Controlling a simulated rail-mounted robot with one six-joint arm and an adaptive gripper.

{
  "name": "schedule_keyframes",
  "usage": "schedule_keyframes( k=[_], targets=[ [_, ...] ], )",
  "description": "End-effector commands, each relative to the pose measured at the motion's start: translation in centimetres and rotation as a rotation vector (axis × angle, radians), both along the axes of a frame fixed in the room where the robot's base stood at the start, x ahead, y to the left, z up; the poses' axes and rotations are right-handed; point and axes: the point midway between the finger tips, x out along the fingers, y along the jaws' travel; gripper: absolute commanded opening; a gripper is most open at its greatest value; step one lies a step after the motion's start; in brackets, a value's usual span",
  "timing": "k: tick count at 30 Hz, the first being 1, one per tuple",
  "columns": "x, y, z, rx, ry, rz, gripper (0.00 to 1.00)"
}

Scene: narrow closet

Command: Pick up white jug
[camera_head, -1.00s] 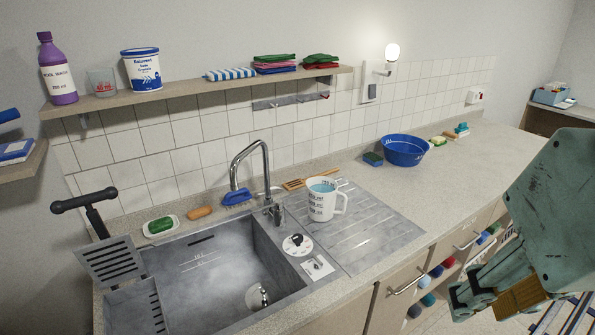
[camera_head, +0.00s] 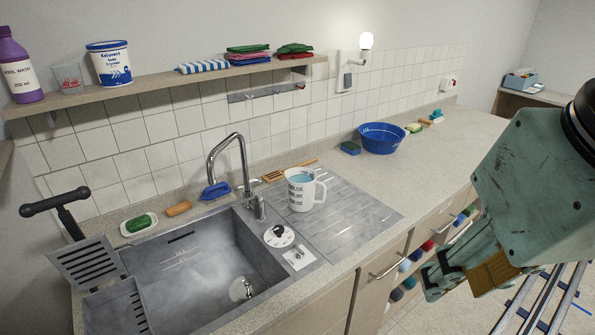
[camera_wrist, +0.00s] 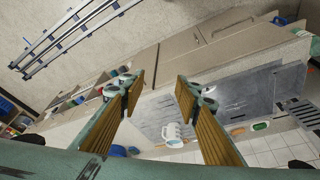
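The white jug (camera_head: 305,190) stands upright on the ridged metal drainboard (camera_head: 345,225) right of the sink. It has dark markings, a handle on its right side and something blue showing inside. In the wrist view the jug (camera_wrist: 172,133) appears beyond and between my fingers. My gripper (camera_wrist: 158,88) is open, its two wooden-faced fingers wide apart with nothing between them. In the head view my gripper (camera_head: 455,275) hangs at the right, in front of the counter, well apart from the jug.
The tap (camera_head: 235,165) rises left of the jug, with a blue brush (camera_head: 216,190) beside it. A wooden spatula (camera_head: 290,170) lies behind the jug. A blue basin (camera_head: 382,138) and sponge (camera_head: 350,148) stand further right. A shelf (camera_head: 170,84) runs above.

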Motion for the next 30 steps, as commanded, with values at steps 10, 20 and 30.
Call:
schedule_keyframes(
  k=[10,20,30],
  targets=[
    [0.0,0.0,0.0,0.0,0.0,0.0,0.63],
    [0.0,0.0,0.0,0.0,0.0,0.0,0.75],
    [0.94,0.0,0.56,0.006,0.004,-0.018,0.75]
  ],
)
